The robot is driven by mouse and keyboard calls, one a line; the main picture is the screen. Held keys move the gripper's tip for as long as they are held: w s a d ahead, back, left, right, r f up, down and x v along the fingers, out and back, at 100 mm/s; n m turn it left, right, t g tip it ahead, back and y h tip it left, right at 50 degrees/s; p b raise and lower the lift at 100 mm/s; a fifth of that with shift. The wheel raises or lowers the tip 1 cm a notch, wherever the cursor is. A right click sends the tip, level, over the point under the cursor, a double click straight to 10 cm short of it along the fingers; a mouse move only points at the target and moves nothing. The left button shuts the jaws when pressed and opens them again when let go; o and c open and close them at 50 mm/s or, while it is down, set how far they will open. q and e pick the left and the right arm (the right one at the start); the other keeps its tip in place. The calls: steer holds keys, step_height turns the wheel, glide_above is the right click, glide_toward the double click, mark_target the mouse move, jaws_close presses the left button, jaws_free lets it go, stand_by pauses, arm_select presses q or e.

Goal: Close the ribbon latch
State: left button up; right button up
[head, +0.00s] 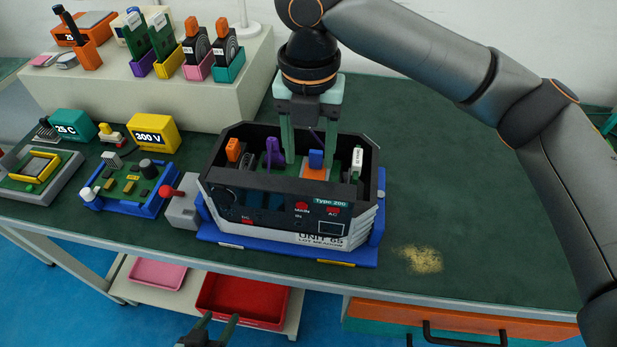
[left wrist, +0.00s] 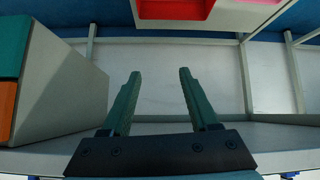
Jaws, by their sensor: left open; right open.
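The black open-topped unit (head: 255,205), labelled Type 200 and UNIT 65, sits on a blue base (head: 218,236) on the bench. Inside stand an orange-topped part (head: 233,150), a purple part (head: 273,152), a blue-and-orange part (head: 316,160) and a white-topped card (head: 357,160). I cannot tell which piece is the ribbon latch; a thin dark purple piece shows between the right fingers. My right gripper (head: 305,160) is open, pointing down into the unit, its fingertips near the blue part. My left gripper (head: 212,330) is open and empty below the bench front, also in the left wrist view (left wrist: 158,95).
A red lever box (head: 182,212) stands left of the unit. A blue board tray (head: 125,205), a yellow 300 V block (head: 153,134) and a card shelf (head: 190,95) are further left. Red (head: 243,300) and pink (head: 157,274) bins sit below. The bench right of the unit is mostly clear.

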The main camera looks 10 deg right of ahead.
step_height(320, 180, down, 7)
steer(key=shift+f+b, duration=0.15)
steer(key=shift+b, duration=0.2)
jaws_close()
stand_by(0.3)
